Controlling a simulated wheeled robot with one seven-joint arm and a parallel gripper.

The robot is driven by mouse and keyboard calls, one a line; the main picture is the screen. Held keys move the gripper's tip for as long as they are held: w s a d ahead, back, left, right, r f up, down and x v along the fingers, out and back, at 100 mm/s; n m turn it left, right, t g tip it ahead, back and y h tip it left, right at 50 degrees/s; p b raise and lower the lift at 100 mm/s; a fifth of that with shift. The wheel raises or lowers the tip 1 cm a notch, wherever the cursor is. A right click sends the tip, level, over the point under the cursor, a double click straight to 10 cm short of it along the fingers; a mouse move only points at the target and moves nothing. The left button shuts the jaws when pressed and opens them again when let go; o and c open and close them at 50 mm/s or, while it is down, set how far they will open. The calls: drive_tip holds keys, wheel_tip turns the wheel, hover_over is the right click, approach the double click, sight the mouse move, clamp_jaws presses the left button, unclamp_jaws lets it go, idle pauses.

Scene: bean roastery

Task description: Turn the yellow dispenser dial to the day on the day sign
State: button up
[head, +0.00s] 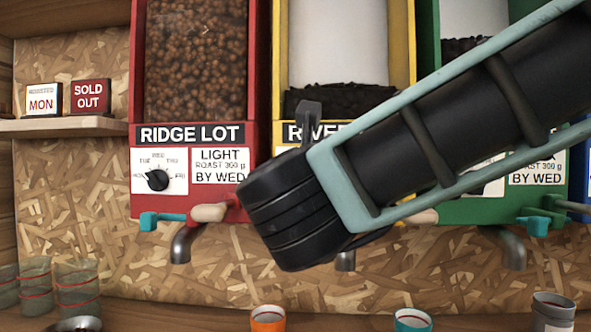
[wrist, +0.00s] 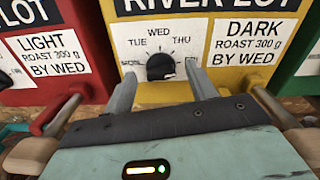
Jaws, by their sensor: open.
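The yellow dispenser (head: 281,60), labelled RIVER LOT, stands between a red and a green one. Its black dial (wrist: 160,66) shows in the wrist view on a white plate, with TUE, WED and THU above it and MON at left. I cannot clearly tell which day the dial points to. The day sign (head: 41,102) on the left shelf reads MON. My gripper (wrist: 160,72) is open, with one finger on each side of the dial; I cannot tell whether they touch it. In the head view my arm hides the dial.
The red dispenser (head: 138,60) has its own dial (head: 157,180). A SOLD OUT sign (head: 90,97) stands beside the day sign. Levers and spouts stick out below the dispensers. Cups, including an orange one (head: 267,318), stand along the bottom, and glasses (head: 77,287) at lower left.

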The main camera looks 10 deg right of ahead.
drive_tip(key=shift+w+d, duration=0.1)
drive_tip(key=shift+w, duration=0.4)
drive_tip(key=c, duration=1)
drive_tip(key=shift+f+n, duration=0.1)
drive_tip(key=shift+n, duration=0.3)
drive_tip(key=shift+a+f+n+p, duration=0.1)
drive_tip(key=shift+n+p, duration=0.1)
drive_tip(key=shift+n, duration=3.7)
drive_tip(key=shift+a+f+n+p, duration=0.1)
drive_tip(key=shift+n+p, duration=0.05)
drive_tip(key=shift+n, duration=3.75)
